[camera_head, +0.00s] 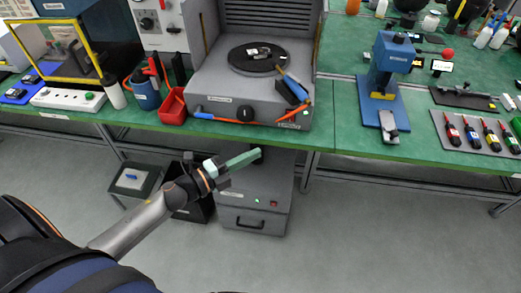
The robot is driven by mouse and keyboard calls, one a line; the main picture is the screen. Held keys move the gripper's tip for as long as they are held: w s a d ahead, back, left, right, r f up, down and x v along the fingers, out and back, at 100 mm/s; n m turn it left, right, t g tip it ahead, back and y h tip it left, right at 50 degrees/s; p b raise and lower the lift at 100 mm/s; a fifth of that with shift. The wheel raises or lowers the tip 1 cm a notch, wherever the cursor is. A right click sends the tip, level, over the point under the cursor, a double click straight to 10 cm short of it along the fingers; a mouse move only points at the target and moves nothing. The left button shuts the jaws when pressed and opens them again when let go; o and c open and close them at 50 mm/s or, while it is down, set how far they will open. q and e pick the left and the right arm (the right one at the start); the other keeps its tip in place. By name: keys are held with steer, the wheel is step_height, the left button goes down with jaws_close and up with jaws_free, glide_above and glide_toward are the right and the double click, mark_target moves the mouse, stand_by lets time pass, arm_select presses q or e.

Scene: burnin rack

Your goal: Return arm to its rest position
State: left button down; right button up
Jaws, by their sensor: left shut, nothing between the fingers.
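My left arm comes in from the lower left, stretched forward and to the right. My left gripper (256,154) is shut and empty, with pale green fingers pointing right. In the picture it lies just below the front edge of the green workbench (335,138), in front of a grey cabinet (256,195). I cannot tell how far it is from the bench or the cabinet. My right gripper is not in view.
A grey machine with a round black plate (257,58) stands on the bench behind the gripper. A red bin (172,106) and a blue press (390,62) flank it. A black box (136,178) stands under the bench. The grey floor (370,235) at right is clear.

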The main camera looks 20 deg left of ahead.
arm_select(q)
steer(key=shift+s, duration=0.15)
stand_by(0.4)
steer(key=s+d+f+n+g+y+p, duration=0.2)
steer(key=s+d+f+n+g+y, duration=0.1)
steer(key=s+f+n, duration=0.3)
steer(key=s+d+f+n+g+y+p, duration=0.2)
steer(key=s+f+n, duration=0.4)
steer(key=s+n, duration=0.5)
steer(key=d+n+g+y, duration=0.1)
steer(key=n, duration=0.3)
steer(key=shift+p, duration=0.35)
